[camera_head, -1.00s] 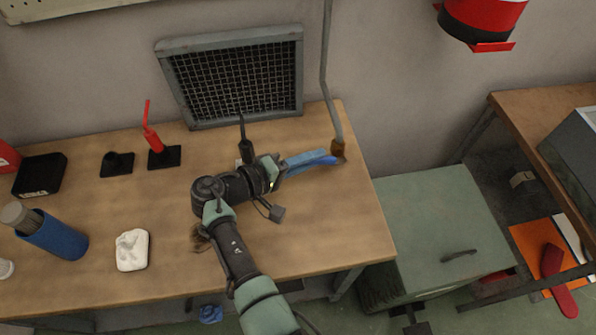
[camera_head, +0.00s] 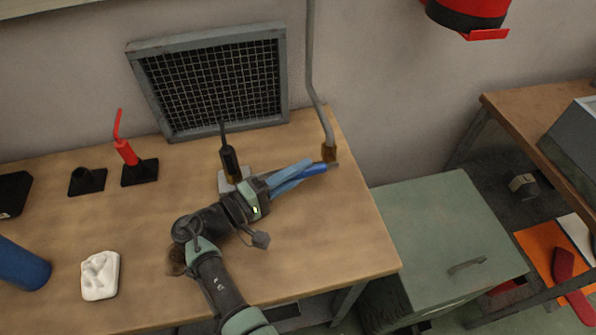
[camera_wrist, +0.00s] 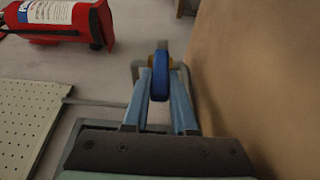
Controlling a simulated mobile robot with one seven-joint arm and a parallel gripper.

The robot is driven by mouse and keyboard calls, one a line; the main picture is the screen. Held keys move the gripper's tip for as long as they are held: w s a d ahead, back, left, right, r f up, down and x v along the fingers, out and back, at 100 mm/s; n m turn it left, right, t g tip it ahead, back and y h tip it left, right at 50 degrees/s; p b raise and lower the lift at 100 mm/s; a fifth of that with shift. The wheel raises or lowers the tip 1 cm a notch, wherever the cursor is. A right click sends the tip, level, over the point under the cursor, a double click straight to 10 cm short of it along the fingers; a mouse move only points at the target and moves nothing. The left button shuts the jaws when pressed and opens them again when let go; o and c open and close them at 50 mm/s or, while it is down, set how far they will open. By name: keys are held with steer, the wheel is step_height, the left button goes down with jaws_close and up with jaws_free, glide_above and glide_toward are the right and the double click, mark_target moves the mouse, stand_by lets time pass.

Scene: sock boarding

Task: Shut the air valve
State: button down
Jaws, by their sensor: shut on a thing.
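The air valve is a brass body (camera_head: 329,153) at the foot of a grey wall pipe, near the back right corner of the bench. Its blue lever handle (camera_head: 316,169) points left from the brass body. My gripper (camera_head: 307,168) reaches in from the left, its pale blue fingers shut on the handle. In the wrist view, the blue handle (camera_wrist: 160,84) stands between the two fingers of my gripper (camera_wrist: 160,76), with a bit of brass beyond it. The handle's inner end is partly hidden by the fingers.
A black tool (camera_head: 229,160) stands upright close behind my gripper. A red tool (camera_head: 125,152) stands in a black holder farther left. A grey-framed wire grille (camera_head: 212,84) leans at the wall. A green cabinet (camera_head: 440,230) stands right of the bench.

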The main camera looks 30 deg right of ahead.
steer(key=c, duration=0.7)
jaws_free()
steer(key=a, duration=0.4)
steer(key=a+b, duration=0.1)
steer(key=a, duration=0.3)
steer(key=s+a, duration=0.1)
steer(key=a, duration=0.4)
steer(key=shift+f, duration=0.1)
steer(key=shift+d, duration=0.1)
